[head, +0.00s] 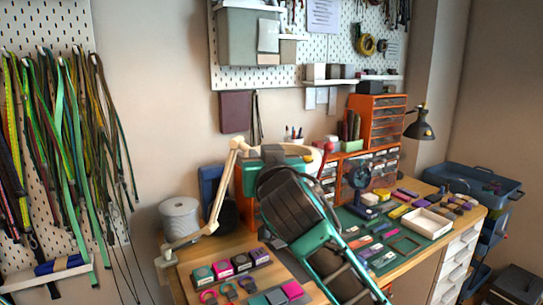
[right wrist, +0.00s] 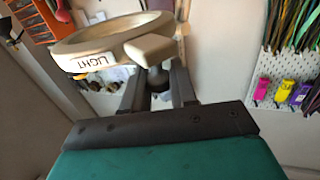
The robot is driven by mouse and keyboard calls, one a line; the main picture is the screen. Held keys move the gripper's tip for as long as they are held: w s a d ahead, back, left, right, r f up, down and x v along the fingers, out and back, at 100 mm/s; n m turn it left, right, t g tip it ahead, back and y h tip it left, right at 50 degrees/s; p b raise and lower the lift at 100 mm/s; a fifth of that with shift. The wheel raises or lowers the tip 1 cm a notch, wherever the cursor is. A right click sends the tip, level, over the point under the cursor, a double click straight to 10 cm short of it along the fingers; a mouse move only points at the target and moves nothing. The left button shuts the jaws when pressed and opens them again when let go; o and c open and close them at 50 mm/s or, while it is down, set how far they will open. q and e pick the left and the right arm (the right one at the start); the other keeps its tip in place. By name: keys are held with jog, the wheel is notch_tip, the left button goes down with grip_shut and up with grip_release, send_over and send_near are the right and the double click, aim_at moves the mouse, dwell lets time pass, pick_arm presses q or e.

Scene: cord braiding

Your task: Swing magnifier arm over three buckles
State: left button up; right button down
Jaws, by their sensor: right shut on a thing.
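The cream magnifier arm (head: 226,190) rises from the left table edge and bends toward its ring head (head: 325,154), partly hidden behind my right arm. In the right wrist view, the ring (right wrist: 105,47) carries a "LIGHT" label and a cream block at its near side. My right gripper (right wrist: 157,88) is shut on a dark knob under that block. Which three are the buckles is unclear. My left gripper is out of view.
A white cord spool (head: 180,218) stands behind the magnifier arm's base. Orange drawer units (head: 384,122) stand at the back. A green mat (head: 404,262) with a white tray (head: 427,223) and several small parts lies to the right. A black lamp (head: 420,128) stands behind.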

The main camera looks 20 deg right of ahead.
jog(key=shift+s+a+r+m+h, duration=0.2)
jog(key=shift+s+a+h, duration=0.2)
jog(key=shift+a, duration=0.2)
jog(key=shift+s+a+r+m+h, duration=0.2)
jog(key=shift+s+a+h, duration=0.15)
jog(key=shift+a, duration=0.2)
jog(key=c, duration=1)
grip_release()
jog(key=shift+s+f, duration=0.1)
jog(key=shift+c, duration=0.2)
jog(key=shift+o, duration=0.2)
jog(key=shift+f, duration=0.1)
jog(key=s+a, duration=0.2)
jog(key=s, duration=1)
jog(key=shift+s+b, duration=0.35)
jog(key=shift+b, duration=0.1)
jog(key=shift+a+f, duration=0.1)
jog(key=shift+f, duration=0.05)
